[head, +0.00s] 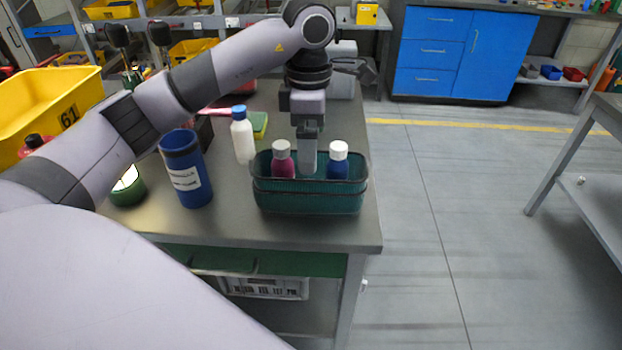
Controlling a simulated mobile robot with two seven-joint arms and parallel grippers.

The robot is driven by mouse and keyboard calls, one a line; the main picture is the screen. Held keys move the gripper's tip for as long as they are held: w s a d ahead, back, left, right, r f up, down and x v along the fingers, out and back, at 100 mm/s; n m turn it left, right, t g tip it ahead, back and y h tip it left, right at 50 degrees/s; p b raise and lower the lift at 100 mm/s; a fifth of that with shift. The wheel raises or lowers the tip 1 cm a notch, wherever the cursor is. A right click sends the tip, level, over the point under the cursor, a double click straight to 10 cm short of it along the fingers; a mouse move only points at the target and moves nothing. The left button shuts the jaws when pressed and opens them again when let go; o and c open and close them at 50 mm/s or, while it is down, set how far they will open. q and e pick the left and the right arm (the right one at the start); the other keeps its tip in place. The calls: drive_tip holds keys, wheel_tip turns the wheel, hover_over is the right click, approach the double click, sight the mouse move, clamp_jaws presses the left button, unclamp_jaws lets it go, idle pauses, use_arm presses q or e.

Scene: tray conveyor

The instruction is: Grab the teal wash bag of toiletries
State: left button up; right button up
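The teal wash bag (308,202) is an open, basket-like container near the front right corner of the grey workbench. A magenta bottle with a white cap (283,160) and a blue bottle with a white cap (338,161) stand in it. My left gripper (308,168) points straight down over the bag, between the two bottles. Its fingertips reach down to about the bag's far rim. The fingers are seen edge-on, so their gap and any contact with the bag are hidden. My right gripper is out of view.
A white bottle with a blue cap (243,136) and a blue labelled canister (185,172) stand left of the bag. A green sponge (259,124) lies behind. A yellow bin (45,98) is at far left. Open floor lies to the right of the bench.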

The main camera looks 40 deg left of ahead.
sight(310, 185)
use_arm(q)
wheel_tip(310, 185, down, 7)
drive_tip(key=shift+p, duration=0.55)
drive_tip(key=c, duration=1)
drive_tip(key=shift+w+r, duration=0.1)
drive_tip(key=shift+c, duration=0.4)
drive_tip(key=shift+r, duration=0.15)
